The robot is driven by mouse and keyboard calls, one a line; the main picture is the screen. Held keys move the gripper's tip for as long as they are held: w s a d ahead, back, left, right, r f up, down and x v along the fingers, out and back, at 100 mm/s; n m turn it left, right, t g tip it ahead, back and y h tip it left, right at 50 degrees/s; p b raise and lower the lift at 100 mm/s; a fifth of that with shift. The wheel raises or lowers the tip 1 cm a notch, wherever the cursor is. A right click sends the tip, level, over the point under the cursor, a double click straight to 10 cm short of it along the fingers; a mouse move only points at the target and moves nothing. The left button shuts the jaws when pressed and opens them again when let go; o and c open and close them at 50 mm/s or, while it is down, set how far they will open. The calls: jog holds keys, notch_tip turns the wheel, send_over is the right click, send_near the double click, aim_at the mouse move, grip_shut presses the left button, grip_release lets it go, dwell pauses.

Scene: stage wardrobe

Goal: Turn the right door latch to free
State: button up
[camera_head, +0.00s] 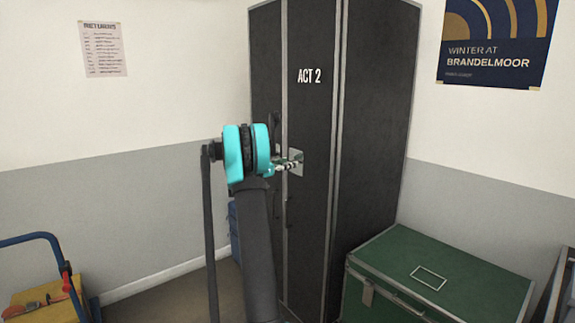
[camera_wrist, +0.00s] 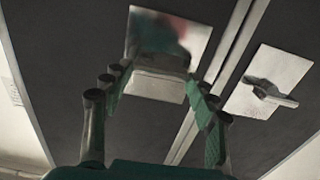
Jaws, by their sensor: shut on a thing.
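A tall black case marked ACT 2 (camera_head: 309,100) stands in the corner with its doors shut. The metal plate (camera_head: 299,155) of the right door latch sits on the door right of the seam. My gripper (camera_head: 287,164) reaches it from the left and hides much of it. In the wrist view the same plate (camera_wrist: 185,35) is ahead, and my gripper (camera_wrist: 162,84) is shut on the pale latch handle (camera_wrist: 158,86) between its fingers. The handle's exact angle is hard to tell. Across the seam, another latch (camera_wrist: 268,94) shows its turning handle on its own plate.
A green trunk (camera_head: 440,265) stands at the right by the case. A blue-framed cart (camera_head: 45,240) with a yellow box (camera_head: 45,300) is at the lower left. A poster (camera_head: 497,42) and a notice (camera_head: 103,50) hang on the walls.

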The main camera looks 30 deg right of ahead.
jog(key=n, duration=0.4)
jog(key=shift+w+n, duration=0.1)
jog(key=shift+n, duration=0.3)
jog(key=shift+w+f+n, duration=0.1)
jog(key=shift+f+n, duration=0.05)
jog(key=shift+n, duration=3.05)
jog(key=shift+w+f+n, duration=0.1)
jog(key=shift+n, duration=3.1)
jog(key=o, duration=1.2)
jog(key=shift+c, duration=0.2)
jog(key=shift+a, duration=0.1)
